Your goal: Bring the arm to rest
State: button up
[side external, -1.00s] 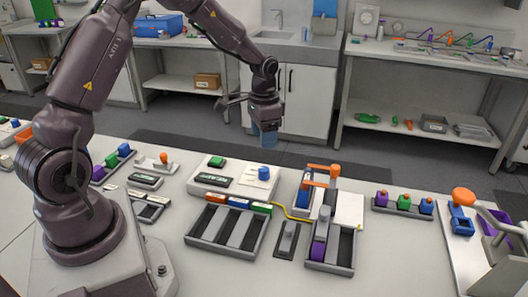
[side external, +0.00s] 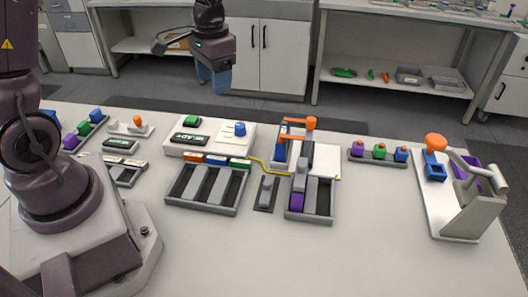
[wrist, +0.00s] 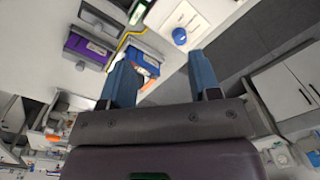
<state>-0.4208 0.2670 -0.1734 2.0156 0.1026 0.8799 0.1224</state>
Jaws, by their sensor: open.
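My gripper (side external: 217,78) hangs in the air above the back edge of the bench, its blue fingers pointing down. In the wrist view its two blue fingers (wrist: 165,85) stand apart with nothing between them. No object is held. Below and in front of it is the white cycler box (side external: 212,138) with a green button, a READY display and a blue knob (side external: 240,129). The blue knob also shows in the wrist view (wrist: 179,36).
A grey tray (side external: 206,209) and a smaller tray with a purple block (side external: 297,201) stand mid-bench. An orange-handled clamp (side external: 311,124) stands behind the smaller tray. A lever press (side external: 468,195) is at right. The bench front is clear.

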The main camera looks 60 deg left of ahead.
jog(key=s+d+r+t, duration=0.5)
jog(key=s+d+r, duration=0.4)
jog(key=s+r, duration=0.3)
jog(key=shift+s+d+r+m+t, duration=0.2)
jog(key=shift+s+d+m+t, duration=0.2)
jog(key=shift+s, duration=0.5)
